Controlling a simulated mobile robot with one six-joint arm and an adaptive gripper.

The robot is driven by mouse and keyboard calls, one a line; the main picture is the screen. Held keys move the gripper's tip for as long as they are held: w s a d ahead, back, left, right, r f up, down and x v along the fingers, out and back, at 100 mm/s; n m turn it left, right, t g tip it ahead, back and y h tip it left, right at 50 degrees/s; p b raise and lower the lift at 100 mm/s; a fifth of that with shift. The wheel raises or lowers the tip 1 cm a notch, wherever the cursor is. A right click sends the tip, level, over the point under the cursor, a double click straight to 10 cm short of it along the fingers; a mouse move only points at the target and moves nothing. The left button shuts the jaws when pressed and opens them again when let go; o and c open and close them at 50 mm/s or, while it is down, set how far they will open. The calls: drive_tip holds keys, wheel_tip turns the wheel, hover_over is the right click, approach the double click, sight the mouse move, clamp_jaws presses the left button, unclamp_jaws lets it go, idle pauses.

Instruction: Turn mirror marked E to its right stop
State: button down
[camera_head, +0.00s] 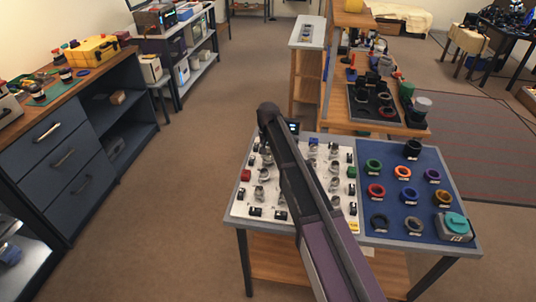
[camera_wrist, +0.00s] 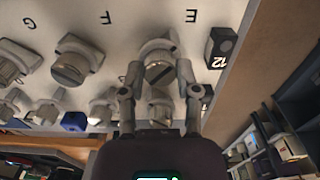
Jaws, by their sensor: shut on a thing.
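In the wrist view the white board carries a row of round grey mounts under the letters E, F and G. The mirror marked E (camera_wrist: 158,48) is a grey round piece with a dark slanted line across its face. It sits below the letter E (camera_wrist: 191,16). My gripper (camera_wrist: 160,73) is shut on it, one finger on each side of its round front. In the head view my arm covers the middle of the white board (camera_head: 241,208), and the gripper and mirror E cannot be made out there.
The mirror at F (camera_wrist: 72,62) and the mount at G (camera_wrist: 14,62) stand to the left. A black block marked 12 (camera_wrist: 220,46) is close on the right, near the board's edge. A blue mat (camera_head: 398,170) with several coloured rings lies beside the board.

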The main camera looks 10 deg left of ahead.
drive_tip(key=shift+m, duration=0.3)
drive_tip(key=shift+c, duration=1.7)
unclamp_jaws()
drive_tip(key=shift+n, duration=0.4)
